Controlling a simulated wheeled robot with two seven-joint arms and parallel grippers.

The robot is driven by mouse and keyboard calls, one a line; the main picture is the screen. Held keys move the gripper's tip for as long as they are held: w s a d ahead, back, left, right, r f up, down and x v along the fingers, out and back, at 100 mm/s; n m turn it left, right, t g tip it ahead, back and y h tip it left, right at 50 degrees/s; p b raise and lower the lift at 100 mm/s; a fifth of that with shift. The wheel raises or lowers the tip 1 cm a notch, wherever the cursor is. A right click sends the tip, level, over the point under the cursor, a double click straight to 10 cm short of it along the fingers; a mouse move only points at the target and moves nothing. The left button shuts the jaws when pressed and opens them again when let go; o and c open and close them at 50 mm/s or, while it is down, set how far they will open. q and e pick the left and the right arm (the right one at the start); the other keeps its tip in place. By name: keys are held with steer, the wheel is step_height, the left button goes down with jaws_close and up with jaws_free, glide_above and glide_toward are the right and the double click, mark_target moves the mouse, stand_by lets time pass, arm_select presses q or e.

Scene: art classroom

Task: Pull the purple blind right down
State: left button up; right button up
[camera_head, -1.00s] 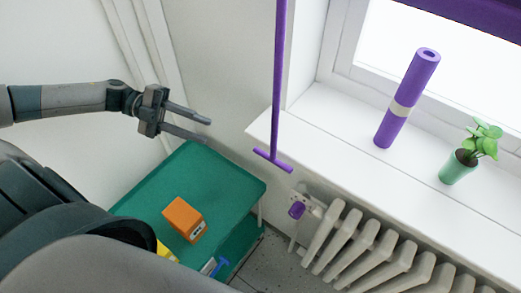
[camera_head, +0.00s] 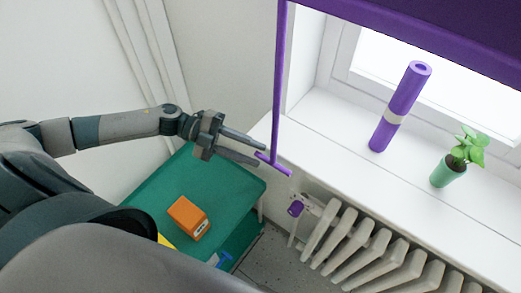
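The purple blind (camera_head: 430,25) covers the upper part of the window at the top right, with bright glass bare below its slanting lower edge. A thin purple rod (camera_head: 279,80) hangs at the left side of the window. It ends in a short purple crossbar (camera_head: 273,163) beside the sill's left end. My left gripper (camera_head: 262,154) reaches in from the left. Its two fingers are apart, and their tips are at the crossbar's left end; I cannot tell whether they touch it. My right gripper is not in view.
On the white sill (camera_head: 325,137) stand a purple roll (camera_head: 405,95) and a potted plant (camera_head: 448,171). A radiator (camera_head: 375,245) with a purple-capped valve (camera_head: 295,208) is below. A green table (camera_head: 232,190) holding an orange box (camera_head: 187,218) lies under my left arm.

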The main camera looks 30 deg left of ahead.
arm_select(q)
steer(key=shift+p+x, duration=0.4)
steer(key=shift+x, duration=1)
jaws_close()
steer(key=shift+f, duration=0.1)
